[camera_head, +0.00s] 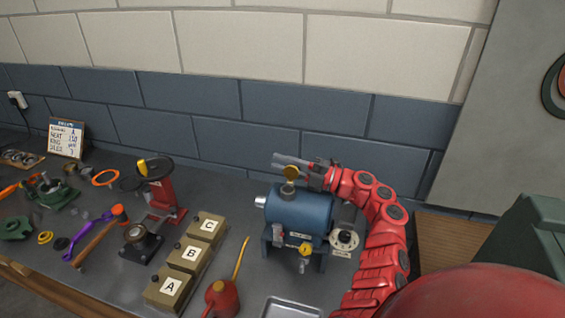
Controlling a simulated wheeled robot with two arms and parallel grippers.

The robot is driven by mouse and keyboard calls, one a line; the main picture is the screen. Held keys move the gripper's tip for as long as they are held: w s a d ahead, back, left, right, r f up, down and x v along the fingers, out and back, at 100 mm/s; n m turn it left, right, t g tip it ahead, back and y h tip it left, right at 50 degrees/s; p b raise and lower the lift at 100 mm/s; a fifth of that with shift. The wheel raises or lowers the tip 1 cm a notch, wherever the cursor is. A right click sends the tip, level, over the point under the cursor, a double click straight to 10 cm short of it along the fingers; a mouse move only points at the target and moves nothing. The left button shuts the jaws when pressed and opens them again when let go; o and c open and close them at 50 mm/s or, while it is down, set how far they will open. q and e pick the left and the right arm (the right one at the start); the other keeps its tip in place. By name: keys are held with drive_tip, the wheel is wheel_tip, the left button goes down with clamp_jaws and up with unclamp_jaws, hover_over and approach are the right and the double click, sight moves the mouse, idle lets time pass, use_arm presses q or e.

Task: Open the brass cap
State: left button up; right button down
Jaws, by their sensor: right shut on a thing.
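My left gripper is not in view.
A round dial (344,239) and a yellow valve knob (305,249) are on the tank's front and right. Boxes A, B and C (187,258), a red oil can (222,298) and a metal tray (292,308) stand nearby. Several tools crowd the left bench. A brick wall is behind.

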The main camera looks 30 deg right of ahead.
drive_tip(key=c, duration=0.7)
unclamp_jaws()
drive_tip(key=shift+c, duration=0.2)
drive_tip(key=b+v, duration=0.6)
drive_tip(key=v, duration=1.1)
drive_tip(key=shift+d, duration=0.2)
drive_tip(key=shift+s, duration=0.1)
